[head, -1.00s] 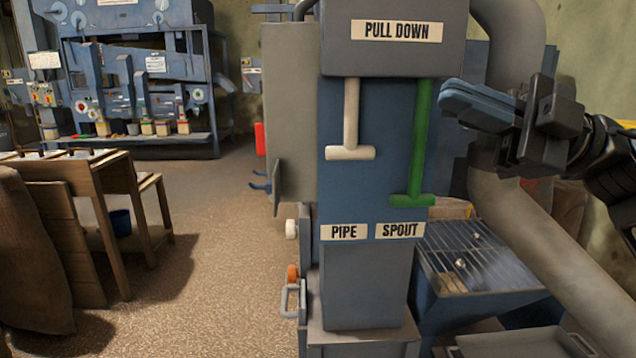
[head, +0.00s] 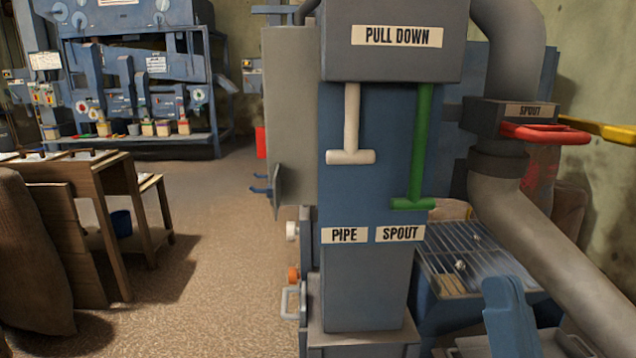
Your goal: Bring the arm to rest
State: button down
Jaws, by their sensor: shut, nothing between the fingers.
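My gripper (head: 508,318) shows only in part at the bottom right edge of the head view. Its blue fingers point up, shut with nothing held, in front of the blue bin. The rest of the gripper and my arm are out of the picture. The gripper is apart from the grey and blue column (head: 365,285) and its two pull handles. The white handle (head: 351,120) hangs above the PIPE label. The green handle (head: 419,150) hangs lower, above the SPOUT label.
A grey pipe (head: 550,240) slopes down at the right, with a red handle (head: 545,132) at its SPOUT collar. A grated blue bin (head: 465,265) stands beside the column. Wooden tables (head: 90,215) stand at the left. The floor (head: 205,250) between tables and column is clear.

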jog(key=s+d+f+g+h, duration=0.2)
jog(key=s+f+g, duration=0.4)
jog(key=s, duration=0.8)
jog(key=s+d+f+g+h, duration=0.2)
jog(key=s+f+g, duration=0.5)
jog(key=s+f, duration=0.6)
jog(key=shift+s+d+p, duration=0.35)
jog(key=shift+s+d, duration=0.1)
